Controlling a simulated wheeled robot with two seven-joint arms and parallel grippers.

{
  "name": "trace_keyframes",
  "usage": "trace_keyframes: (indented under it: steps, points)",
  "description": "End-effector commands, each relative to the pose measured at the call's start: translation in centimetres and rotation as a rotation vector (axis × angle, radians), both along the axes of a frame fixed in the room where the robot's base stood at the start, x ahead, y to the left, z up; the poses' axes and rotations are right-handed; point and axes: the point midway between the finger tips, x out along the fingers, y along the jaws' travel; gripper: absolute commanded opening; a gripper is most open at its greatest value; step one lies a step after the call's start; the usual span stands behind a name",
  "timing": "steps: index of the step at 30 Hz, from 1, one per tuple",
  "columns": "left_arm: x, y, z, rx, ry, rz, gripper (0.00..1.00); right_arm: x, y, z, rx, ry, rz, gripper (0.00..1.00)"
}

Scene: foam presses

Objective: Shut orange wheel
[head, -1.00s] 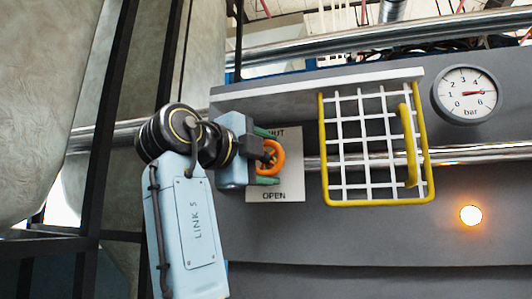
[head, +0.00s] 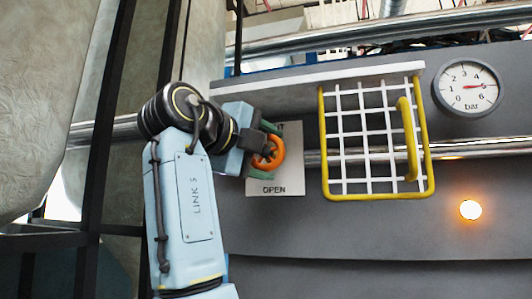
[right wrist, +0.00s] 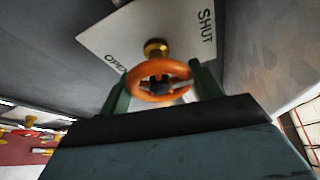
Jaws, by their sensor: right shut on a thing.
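The orange wheel (head: 274,152) is mounted in front of a white sign plate (head: 291,183) on the grey panel. "OPEN" reads at the plate's bottom, and my gripper covers most of its top. My right gripper (head: 268,158) is at the wheel, its green fingers tilted and shut on it. In the right wrist view the orange wheel (right wrist: 160,82) sits between the two green fingers of my right gripper (right wrist: 160,80), with a brass stem (right wrist: 155,48) behind it and "SHUT" at the upper right. My left gripper is not in view.
A yellow-framed guard with white mesh (head: 370,142) stands right of the wheel. A round bar gauge (head: 467,89) and a lit orange lamp (head: 470,210) are further right. A metal pipe (head: 470,147) runs behind the guard. The panel below is clear.

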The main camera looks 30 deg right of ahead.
Motion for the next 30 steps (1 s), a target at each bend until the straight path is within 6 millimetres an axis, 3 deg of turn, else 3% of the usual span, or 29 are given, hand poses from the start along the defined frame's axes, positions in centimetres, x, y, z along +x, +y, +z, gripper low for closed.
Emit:
trace_keyframes:
  steps: [1,2,7,15,19,30]
  points:
    - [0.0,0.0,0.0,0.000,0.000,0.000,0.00,-0.1,0.0,-0.1,0.006,-0.004,-0.001,0.41]
    - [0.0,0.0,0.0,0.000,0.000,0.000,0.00,-0.1,0.0,-0.1,0.006,-0.004,-0.001,0.65]
    - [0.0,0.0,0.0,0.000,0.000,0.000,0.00,0.0,0.0,-0.1,0.004,-0.003,-0.001,0.86]
    - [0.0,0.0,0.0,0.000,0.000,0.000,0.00,0.0,0.1,0.0,0.002,0.000,0.000,0.86]
    - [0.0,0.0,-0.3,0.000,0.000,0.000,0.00,-0.3,1.0,0.0,0.000,-0.001,0.002,0.86]
    - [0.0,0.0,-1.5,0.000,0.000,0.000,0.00,-2.9,8.3,0.7,0.000,-0.003,0.001,0.86]
